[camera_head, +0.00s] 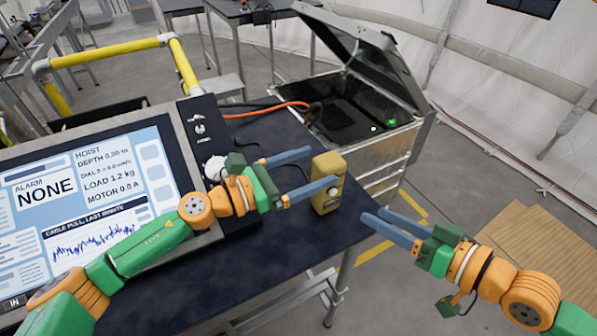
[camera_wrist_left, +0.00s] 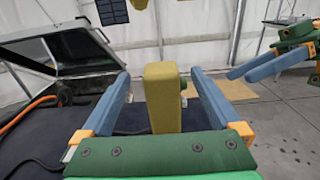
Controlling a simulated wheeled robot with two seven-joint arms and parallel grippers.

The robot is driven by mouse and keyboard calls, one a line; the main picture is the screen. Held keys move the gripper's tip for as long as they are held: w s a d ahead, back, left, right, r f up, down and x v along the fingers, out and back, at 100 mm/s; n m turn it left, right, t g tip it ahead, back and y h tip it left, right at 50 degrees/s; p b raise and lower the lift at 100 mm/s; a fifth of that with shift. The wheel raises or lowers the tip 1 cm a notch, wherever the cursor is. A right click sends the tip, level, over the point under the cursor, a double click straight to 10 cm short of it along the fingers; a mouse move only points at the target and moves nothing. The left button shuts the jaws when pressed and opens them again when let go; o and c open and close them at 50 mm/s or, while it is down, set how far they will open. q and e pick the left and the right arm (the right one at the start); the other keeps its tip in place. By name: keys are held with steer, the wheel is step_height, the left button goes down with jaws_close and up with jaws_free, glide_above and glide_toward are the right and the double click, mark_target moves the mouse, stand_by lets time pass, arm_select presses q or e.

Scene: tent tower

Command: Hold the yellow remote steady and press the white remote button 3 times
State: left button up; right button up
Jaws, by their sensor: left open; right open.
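The yellow remote (camera_head: 328,168) stands upright on the dark table (camera_head: 300,228) near its right edge. Its white button (camera_head: 332,191) shows low on the face toward the camera. My left gripper (camera_head: 322,168) is open, with its blue fingers on either side of the remote. In the left wrist view the remote (camera_wrist_left: 161,97) stands between the open fingers (camera_wrist_left: 160,85), with a gap showing on both sides. My right gripper (camera_head: 374,219) is open and empty, to the right of the remote and beyond the table's edge. It also shows at the right of the left wrist view (camera_wrist_left: 238,74).
A hoist display panel (camera_head: 90,200) with a white knob (camera_head: 214,166) fills the left of the table. An open metal case (camera_head: 375,160) stands behind the remote, with an orange cable (camera_head: 265,110) running to it.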

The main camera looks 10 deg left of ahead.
mark_target(341, 156)
arm_select(q)
steer(key=x, duration=0.4)
steer(key=shift+w+d, duration=0.15)
steer(key=shift+d, duration=0.2)
steer(key=shift+a, duration=0.1)
steer(key=c, duration=0.5)
jaws_close()
arm_select(e)
steer(key=shift+a, duration=0.1)
jaws_close()
stand_by(0.7)
